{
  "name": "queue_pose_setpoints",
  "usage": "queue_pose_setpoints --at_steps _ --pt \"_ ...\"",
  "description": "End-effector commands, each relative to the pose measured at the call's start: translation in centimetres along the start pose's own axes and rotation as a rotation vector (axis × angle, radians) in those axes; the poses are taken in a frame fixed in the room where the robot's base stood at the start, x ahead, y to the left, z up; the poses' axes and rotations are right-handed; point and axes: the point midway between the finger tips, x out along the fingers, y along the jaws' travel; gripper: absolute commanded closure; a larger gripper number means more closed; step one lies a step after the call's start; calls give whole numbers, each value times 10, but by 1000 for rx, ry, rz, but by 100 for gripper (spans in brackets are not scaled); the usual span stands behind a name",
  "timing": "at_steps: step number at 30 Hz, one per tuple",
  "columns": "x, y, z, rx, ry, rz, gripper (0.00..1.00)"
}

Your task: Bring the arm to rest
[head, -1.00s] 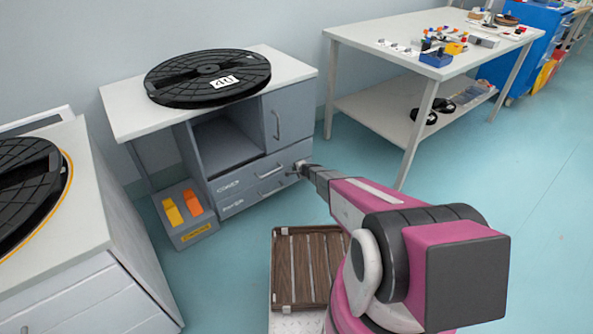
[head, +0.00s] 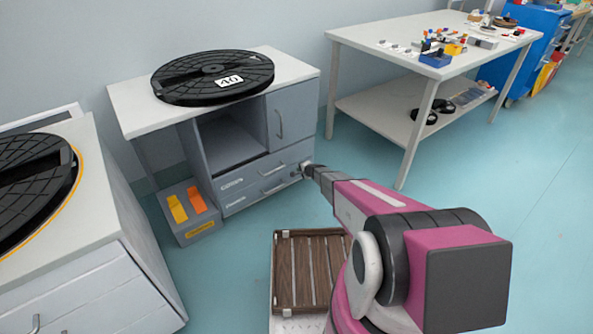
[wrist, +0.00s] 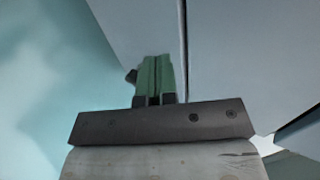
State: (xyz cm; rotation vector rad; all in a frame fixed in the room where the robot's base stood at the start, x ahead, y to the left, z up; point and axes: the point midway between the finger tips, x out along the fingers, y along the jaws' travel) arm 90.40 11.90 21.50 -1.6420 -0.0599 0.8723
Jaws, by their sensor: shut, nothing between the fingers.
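My arm reaches forward from the lower right in the head view. My gripper (head: 304,168) is at its far end, in front of the right end of the grey cabinet's drawers (head: 262,187). In the wrist view its green fingers (wrist: 154,76) are together with nothing between them. Grey panels with a dark seam (wrist: 184,60) fill the view just past the fingertips. I cannot tell whether the fingers touch the cabinet. Both drawers look shut.
A black reel (head: 213,77) marked 40 lies on the cabinet top. A pedal box (head: 190,214) stands beside the cabinet. A slatted brown tray (head: 296,270) is near my base. A white table (head: 390,42) stands at right. Floor (head: 535,190) at the right is clear.

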Motion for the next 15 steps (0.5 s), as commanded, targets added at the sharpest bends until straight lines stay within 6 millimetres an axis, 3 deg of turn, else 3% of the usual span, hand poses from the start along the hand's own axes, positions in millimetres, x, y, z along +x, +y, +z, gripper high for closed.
queue_pose_setpoints --at_steps 1,9,15 --pt "-19 0 3 0 1 1 100" --pt "-80 2 4 0 3 3 100" --pt "-104 2 3 -2 2 4 100"
